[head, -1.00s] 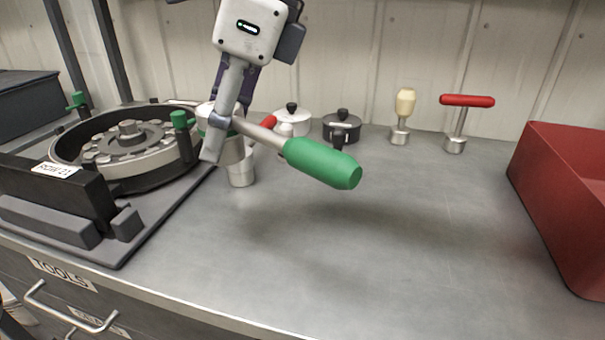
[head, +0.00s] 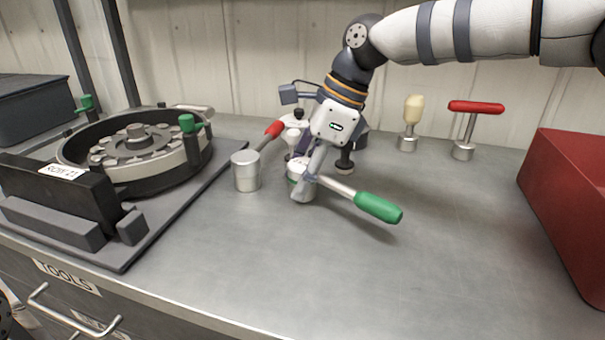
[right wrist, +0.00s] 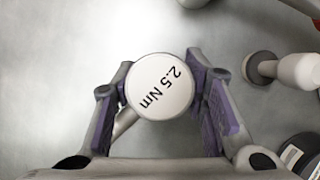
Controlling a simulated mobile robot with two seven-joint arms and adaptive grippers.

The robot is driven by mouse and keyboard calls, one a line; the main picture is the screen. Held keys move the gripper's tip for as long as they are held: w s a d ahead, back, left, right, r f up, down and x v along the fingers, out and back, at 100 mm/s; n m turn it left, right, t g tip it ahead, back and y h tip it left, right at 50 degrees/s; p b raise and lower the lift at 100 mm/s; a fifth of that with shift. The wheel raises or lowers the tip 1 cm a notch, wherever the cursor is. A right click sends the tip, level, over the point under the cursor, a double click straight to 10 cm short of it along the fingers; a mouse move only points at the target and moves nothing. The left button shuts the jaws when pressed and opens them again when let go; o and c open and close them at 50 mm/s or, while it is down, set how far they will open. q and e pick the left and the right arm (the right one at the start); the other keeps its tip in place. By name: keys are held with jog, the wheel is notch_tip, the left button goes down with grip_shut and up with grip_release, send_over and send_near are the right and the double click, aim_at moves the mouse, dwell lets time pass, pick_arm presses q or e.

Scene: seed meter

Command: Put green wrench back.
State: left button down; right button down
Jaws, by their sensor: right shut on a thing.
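The green wrench has a green handle (head: 378,207), a silver shaft and a round head. My right gripper (head: 302,188) is shut on the head, low over the worktop. The handle points right and towards the front. I cannot tell whether the wrench touches the worktop. In the right wrist view, the head's white cap (right wrist: 160,86), marked "2.5 Nm", sits between the purple finger pads of the right gripper (right wrist: 162,100). A red-handled wrench (head: 247,172) with a silver round head stands just left of the gripper.
The seed meter (head: 135,150) stands at left on a dark plate. Behind my gripper are black-knobbed pieces, partly hidden. A cream-handled tool (head: 412,115) and a red T-handle tool (head: 470,125) stand at the back. A red bin (head: 570,200) is at right. The front middle worktop (head: 300,270) is clear.

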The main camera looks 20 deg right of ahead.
jog(key=shift+f, duration=0.1)
jog(key=c, duration=1)
grip_release()
jog(key=shift+o, duration=0.2)
jog(key=v, duration=1.2)
